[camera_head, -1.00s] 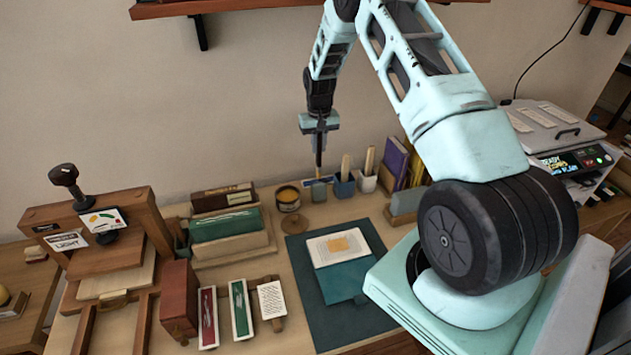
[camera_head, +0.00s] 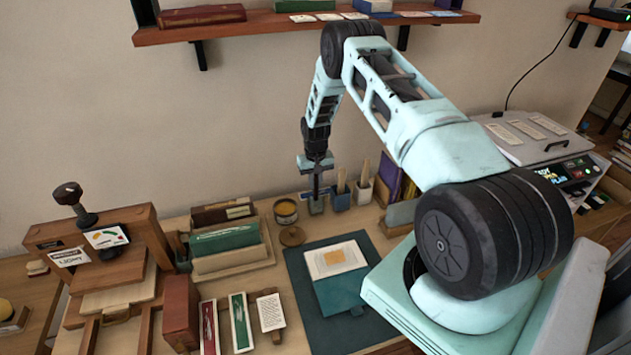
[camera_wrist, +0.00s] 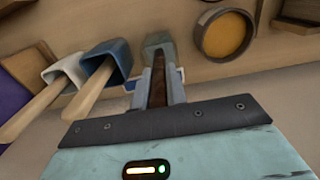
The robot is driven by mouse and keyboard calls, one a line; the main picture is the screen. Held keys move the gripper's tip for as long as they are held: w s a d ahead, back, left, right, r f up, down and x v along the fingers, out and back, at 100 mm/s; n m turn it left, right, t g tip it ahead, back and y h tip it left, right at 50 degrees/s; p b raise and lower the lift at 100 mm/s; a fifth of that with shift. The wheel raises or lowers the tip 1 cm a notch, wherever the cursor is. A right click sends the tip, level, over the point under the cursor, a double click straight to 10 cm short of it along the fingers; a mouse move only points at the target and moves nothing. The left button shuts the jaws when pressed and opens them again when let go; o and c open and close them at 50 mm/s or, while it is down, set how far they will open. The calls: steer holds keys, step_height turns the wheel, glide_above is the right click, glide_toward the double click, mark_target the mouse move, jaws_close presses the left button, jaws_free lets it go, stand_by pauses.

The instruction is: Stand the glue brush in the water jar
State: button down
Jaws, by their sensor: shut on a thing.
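My gripper (camera_head: 316,190) is shut on the glue brush, low over the back of the bench. In the wrist view the brush's dark brown handle (camera_wrist: 158,88) shows between the fingers (camera_wrist: 159,96). The brush is close to upright. The water jar (camera_head: 316,206), a small grey-green pot, stands directly below the gripper; in the wrist view the jar (camera_wrist: 157,42) lies just beyond the fingertips. The brush's lower end runs to the jar's mouth and appears to be inside it. The bristles are hidden, and I cannot tell whether they touch the bottom.
A blue cup (camera_head: 342,201) and a white cup (camera_head: 363,193), each with wooden sticks, stand close to the jar's right. An amber-filled pot (camera_head: 285,210) is at its left, with a round lid (camera_head: 292,236) in front. A dark mat (camera_head: 305,302) holds a book.

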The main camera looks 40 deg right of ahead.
steer(key=shift+f, duration=0.2)
steer(key=c, duration=1.4)
jaws_free()
steer(key=shift+r, duration=0.15)
